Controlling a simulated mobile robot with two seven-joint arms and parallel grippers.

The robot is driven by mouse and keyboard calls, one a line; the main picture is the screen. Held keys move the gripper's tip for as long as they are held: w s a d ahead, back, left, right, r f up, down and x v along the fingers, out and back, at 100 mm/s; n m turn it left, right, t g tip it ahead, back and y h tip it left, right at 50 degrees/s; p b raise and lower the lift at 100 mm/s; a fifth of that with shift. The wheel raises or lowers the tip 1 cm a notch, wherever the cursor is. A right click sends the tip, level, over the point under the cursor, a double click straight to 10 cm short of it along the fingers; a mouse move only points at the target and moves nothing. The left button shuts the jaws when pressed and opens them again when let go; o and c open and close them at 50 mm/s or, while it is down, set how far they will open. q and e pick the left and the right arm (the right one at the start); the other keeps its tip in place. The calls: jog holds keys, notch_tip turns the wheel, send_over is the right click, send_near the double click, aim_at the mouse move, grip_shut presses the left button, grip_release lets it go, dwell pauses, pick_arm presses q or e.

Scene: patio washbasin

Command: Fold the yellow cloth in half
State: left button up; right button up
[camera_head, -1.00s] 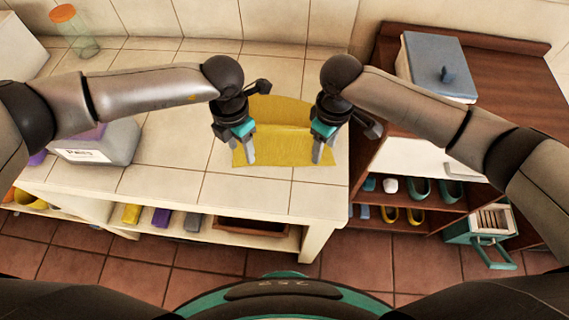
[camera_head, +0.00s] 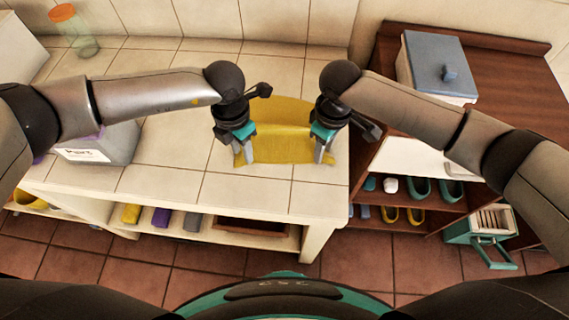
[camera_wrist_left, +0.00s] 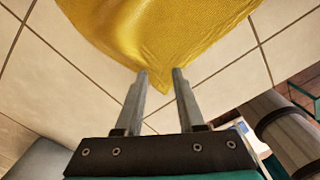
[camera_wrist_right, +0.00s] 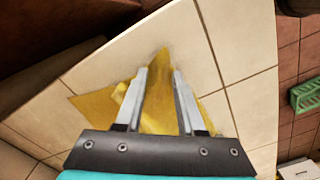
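The yellow cloth (camera_head: 285,140) lies on the tiled counter, its near edge between my two grippers. My left gripper (camera_head: 242,158) is over the cloth's near left corner. In the left wrist view its fingers (camera_wrist_left: 161,70) are apart, with the cloth's pointed corner (camera_wrist_left: 165,80) between the tips. My right gripper (camera_head: 323,157) is at the near right corner. In the right wrist view its fingers (camera_wrist_right: 158,70) are also apart, with cloth (camera_wrist_right: 158,110) showing between them and to the left. The arms hide parts of the cloth's sides in the head view.
The counter (camera_head: 180,160) is clear to the left up to a grey bin (camera_head: 105,145). A jar (camera_head: 75,30) stands at the back left. A brown shelf unit holding a lidded box (camera_head: 437,65) is on the right. The counter's front edge is close to the cloth.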

pick_arm(q)
grip_shut()
pick_arm(e)
grip_shut()
dwell(0.5)
pick_arm(q)
jog(key=shift+r, duration=0.1)
pick_arm(e)
jog(key=shift+r, duration=0.1)
